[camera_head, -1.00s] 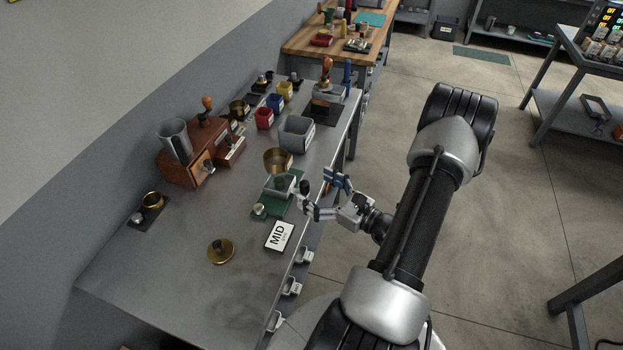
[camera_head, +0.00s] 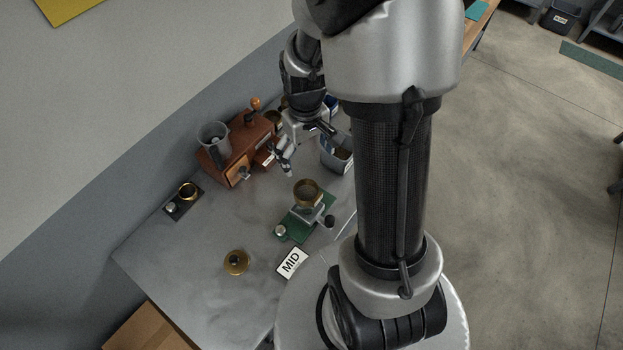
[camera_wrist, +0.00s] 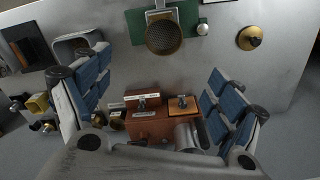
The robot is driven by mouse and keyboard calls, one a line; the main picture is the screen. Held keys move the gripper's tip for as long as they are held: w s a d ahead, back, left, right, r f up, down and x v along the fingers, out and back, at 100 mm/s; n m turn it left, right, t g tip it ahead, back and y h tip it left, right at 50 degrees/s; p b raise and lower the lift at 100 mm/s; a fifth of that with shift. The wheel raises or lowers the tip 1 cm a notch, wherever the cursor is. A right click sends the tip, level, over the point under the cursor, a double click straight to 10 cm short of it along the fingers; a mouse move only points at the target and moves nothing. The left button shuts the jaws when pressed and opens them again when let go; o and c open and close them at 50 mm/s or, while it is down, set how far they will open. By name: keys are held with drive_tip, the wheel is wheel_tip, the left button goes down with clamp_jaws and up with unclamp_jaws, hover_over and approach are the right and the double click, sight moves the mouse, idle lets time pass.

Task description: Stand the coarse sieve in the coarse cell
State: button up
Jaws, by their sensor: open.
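My gripper (camera_head: 304,150) is open and empty above the bench, near the wooden grinder. Its blue-padded fingers are spread wide in the wrist view (camera_wrist: 155,95). A brass sieve (camera_head: 307,188) is at the green stand (camera_head: 293,225); its mesh shows in the wrist view (camera_wrist: 163,38), outside my fingers. A third brass ring (camera_wrist: 117,121) shows behind the grinder. I cannot read which sieve or cell is coarse.
A MID card (camera_head: 291,263) and a brass lid-like disc (camera_head: 236,262) lie toward the front. The bench is bare between disc and grinder.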

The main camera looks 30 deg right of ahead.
drive_tip(key=b, duration=0.2)
hover_over(307, 197)
drive_tip(key=f, duration=1.1)
drive_tip(key=shift+w+d+f, duration=0.25)
drive_tip(key=shift+w+f, duration=0.05)
drive_tip(key=shift+f, duration=0.1)
drive_tip(key=shift+s+a+f+b, duration=0.1)
drive_tip(key=shift+s+f+b, duration=0.05)
drive_tip(key=shift+f, duration=1.2)
drive_tip(key=shift+s+a+f+b, duration=0.1)
drive_tip(key=shift+s+f+b, duration=0.05)
drive_tip(key=shift+f, duration=1.2)
drive_tip(key=shift+c, duration=0.2)
drive_tip(key=shift+r, duration=0.1)
drive_tip(key=c, duration=1.3)
drive_tip(key=shift+o, duration=0.2)
